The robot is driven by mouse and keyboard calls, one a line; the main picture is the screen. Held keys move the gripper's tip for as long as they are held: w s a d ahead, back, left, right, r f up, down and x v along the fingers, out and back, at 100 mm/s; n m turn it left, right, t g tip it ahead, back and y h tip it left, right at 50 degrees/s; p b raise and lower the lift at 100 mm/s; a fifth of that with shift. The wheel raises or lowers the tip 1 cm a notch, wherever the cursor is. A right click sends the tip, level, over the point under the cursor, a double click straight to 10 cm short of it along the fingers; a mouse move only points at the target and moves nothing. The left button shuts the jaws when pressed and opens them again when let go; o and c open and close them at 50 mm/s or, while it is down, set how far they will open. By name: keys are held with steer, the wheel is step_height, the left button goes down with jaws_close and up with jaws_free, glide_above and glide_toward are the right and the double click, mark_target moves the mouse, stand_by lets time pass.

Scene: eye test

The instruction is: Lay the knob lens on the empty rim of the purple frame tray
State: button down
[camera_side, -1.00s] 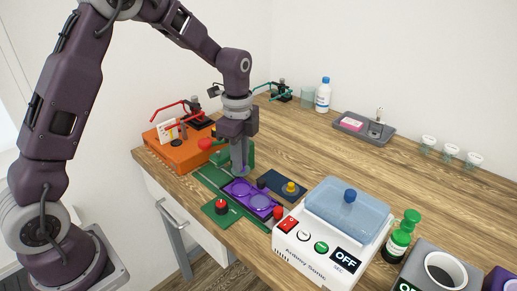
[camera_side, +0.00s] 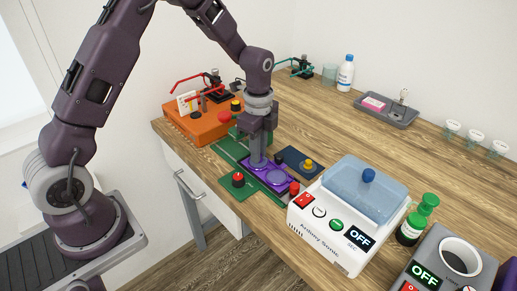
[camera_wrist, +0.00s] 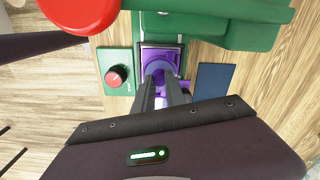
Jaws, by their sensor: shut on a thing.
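The purple frame tray (camera_side: 268,187) lies flat on the green base in the side view, with two round rims side by side. My gripper (camera_side: 258,163) points straight down at the tray's far left rim, its fingertips close to it or touching. It is shut on the knob lens, which the fingers mostly hide; I cannot tell whether the lens rests on the rim. The nearer right rim (camera_side: 277,178) shows a pale violet disc. In the wrist view my gripper (camera_wrist: 166,84) reaches into the purple tray (camera_wrist: 145,55), over a round violet rim.
A green plate with a red knob (camera_side: 238,179) is left of the tray; a navy plate with a yellow knob (camera_side: 308,163) is right. A small red knob (camera_side: 294,188) stands near the tray. A white ultrasonic bath (camera_side: 325,237) is in front right; an orange box (camera_side: 200,127) stands behind.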

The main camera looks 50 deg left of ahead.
steer(key=shift+f, duration=0.3)
stand_by(0.4)
steer(key=c, duration=1)
jaws_free()
steer(key=shift+r, duration=3)
